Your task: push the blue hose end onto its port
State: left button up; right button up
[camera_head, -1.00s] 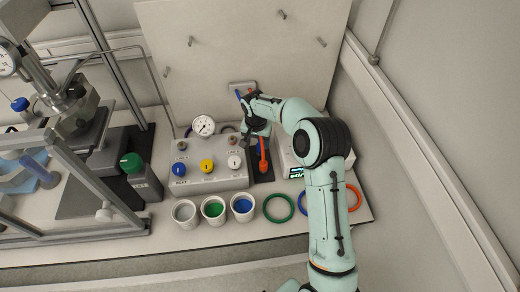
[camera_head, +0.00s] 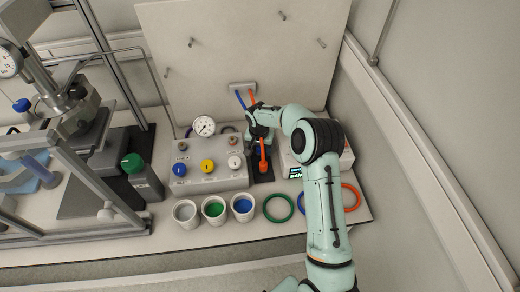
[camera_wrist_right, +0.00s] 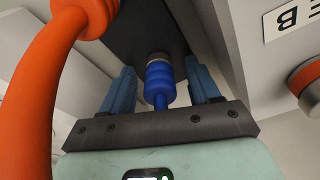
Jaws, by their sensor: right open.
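The blue hose end (camera_wrist_right: 158,80) shows in the right wrist view as a ribbed blue sleeve with a thinner tail. Its far end meets a pale metal ring, the port (camera_wrist_right: 158,57), on a dark block; how deep it sits I cannot tell. My right gripper (camera_wrist_right: 162,92) is open, with one finger on each side of the blue hose end and visible gaps to it. In the head view my right gripper (camera_head: 256,142) is over the dark block and hides most of the blue end. My left gripper is not in view.
An orange hose (camera_wrist_right: 38,85) curves close along the left of the wrist view; its end (camera_head: 263,162) stands in front of my gripper. The grey valve box (camera_head: 208,178) with gauge is left. Three cups (camera_head: 214,221) and coloured rings (camera_head: 279,219) lie in front.

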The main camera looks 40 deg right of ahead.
jog(key=c, duration=1)
jog(key=shift+c, duration=0.2)
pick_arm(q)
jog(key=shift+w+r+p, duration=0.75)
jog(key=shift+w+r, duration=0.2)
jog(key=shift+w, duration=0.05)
pick_arm(e)
notch_tip(320, 180, up, 20)
jog(key=shift+w+a, duration=0.1)
